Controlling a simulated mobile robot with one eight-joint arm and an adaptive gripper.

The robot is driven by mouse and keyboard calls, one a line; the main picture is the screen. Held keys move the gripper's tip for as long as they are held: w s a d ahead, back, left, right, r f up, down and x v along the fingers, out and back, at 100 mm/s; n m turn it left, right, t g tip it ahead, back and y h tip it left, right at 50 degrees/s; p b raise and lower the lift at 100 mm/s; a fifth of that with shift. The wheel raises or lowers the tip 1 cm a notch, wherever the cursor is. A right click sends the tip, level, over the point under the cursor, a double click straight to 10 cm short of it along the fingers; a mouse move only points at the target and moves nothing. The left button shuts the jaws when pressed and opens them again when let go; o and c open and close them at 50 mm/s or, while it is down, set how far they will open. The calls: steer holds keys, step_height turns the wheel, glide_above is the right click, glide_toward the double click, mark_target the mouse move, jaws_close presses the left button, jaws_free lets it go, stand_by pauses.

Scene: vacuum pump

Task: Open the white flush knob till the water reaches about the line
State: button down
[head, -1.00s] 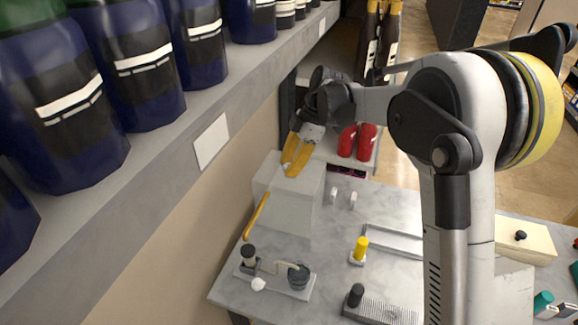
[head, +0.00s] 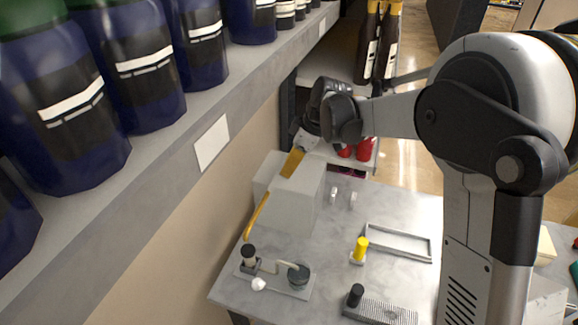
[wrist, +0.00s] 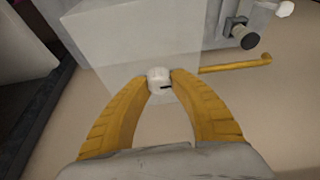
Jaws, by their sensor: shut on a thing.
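A pale, see-through box-shaped tank (head: 296,208) stands on the bench against the wall; it also fills the upper middle of the wrist view (wrist: 135,45). The white flush knob (wrist: 159,84), with a dark mark on it, sits at the tank's wall-side edge. My gripper (wrist: 161,76) has its two yellow fingertips shut on the knob, one on each side. In the head view my gripper (head: 286,174) reaches down to the tank's top edge, and the knob is hidden there. I cannot make out a water level or a line on the tank.
A yellow pipe (head: 256,215) runs beside the tank along the wall. A small pump base (head: 285,285) with dark knobs and a white ball (head: 258,284) stands in front. A yellow-capped part (head: 361,249) and an empty frame (head: 400,240) lie right. A bottle shelf (head: 170,170) overhangs the left.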

steer(key=shift+m, duration=0.4)
steer(key=c, duration=1.1)
jaws_free()
steer(key=v, duration=1.2)
steer(key=shift+s+a, duration=0.1)
steer(key=shift+s, duration=0.05)
